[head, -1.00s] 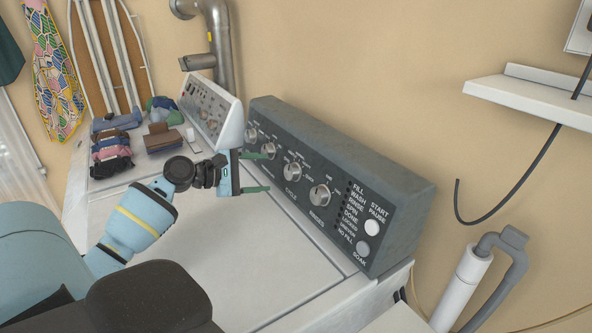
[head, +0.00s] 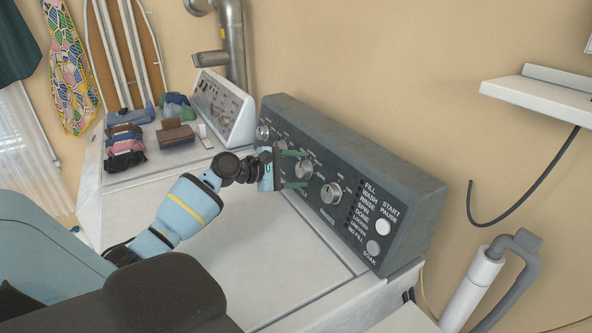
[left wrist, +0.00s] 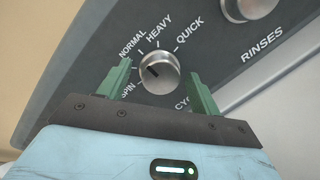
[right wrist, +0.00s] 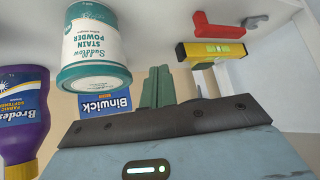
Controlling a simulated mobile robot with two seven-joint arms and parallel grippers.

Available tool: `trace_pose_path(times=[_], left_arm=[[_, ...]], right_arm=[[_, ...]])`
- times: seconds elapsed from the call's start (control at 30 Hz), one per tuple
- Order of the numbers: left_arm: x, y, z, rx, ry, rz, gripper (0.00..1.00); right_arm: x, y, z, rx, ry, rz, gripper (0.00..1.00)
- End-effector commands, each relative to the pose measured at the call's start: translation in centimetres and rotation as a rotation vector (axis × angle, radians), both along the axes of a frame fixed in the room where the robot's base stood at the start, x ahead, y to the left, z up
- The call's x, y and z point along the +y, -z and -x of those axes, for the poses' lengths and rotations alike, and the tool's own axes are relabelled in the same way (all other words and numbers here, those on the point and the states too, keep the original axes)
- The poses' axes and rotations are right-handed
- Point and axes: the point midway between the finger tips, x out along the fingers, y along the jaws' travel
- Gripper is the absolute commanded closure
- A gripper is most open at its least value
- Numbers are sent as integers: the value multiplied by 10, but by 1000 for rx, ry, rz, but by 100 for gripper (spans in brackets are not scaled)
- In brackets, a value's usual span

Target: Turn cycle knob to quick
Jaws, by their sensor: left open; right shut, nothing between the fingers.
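The cycle knob (left wrist: 158,72) is a round silver knob on the dark washer panel, ringed by the labels SPIN, NORMAL, HEAVY and QUICK. Its dark pointer mark aims up and left in the left wrist view, to the NORMAL and SPIN side, away from QUICK (left wrist: 190,30). My left gripper (left wrist: 158,88) is open, with one green finger on each side of the knob; I cannot tell whether they touch it. In the head view the left gripper (head: 296,169) is at the cycle knob (head: 305,169). My right gripper (right wrist: 157,86) is shut and empty, outside the head view.
The rinses knob (head: 331,195) is right of the cycle knob, with START and SOAK buttons beyond. Folded clothes (head: 125,140) lie on the left machine. In the right wrist view are a stain powder tub (right wrist: 95,45), a purple bottle (right wrist: 25,110) and a yellow level (right wrist: 214,52).

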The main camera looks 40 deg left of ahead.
Motion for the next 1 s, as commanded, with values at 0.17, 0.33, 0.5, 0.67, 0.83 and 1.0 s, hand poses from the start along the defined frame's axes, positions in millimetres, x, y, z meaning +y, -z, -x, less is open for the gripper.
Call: trace_pose_path(times=[0.17, 0.33, 0.5, 0.67, 0.83, 1.0], left_arm=[[0, 0, 0, 1, 1, 0, 36], [0, 0, 0, 1, 1, 0, 58], [0, 0, 0, 1, 1, 0, 80], [0, 0, 0, -1, 2, -8, 80], [0, 0, 0, -13, 13, -47, 80], [0, 0, 0, -38, 38, -136, 80]], right_arm=[[-1, -1, -1, -3, -4, 3, 100], [-2, -1, -1, -2, -7, 6, 100], [-3, 0, -1, -3, -8, 7, 100], [-3, -1, -1, -4, -8, 7, 100], [-3, -1, -1, -5, -8, 6, 100], [-3, -2, -2, -7, -8, 6, 100]])
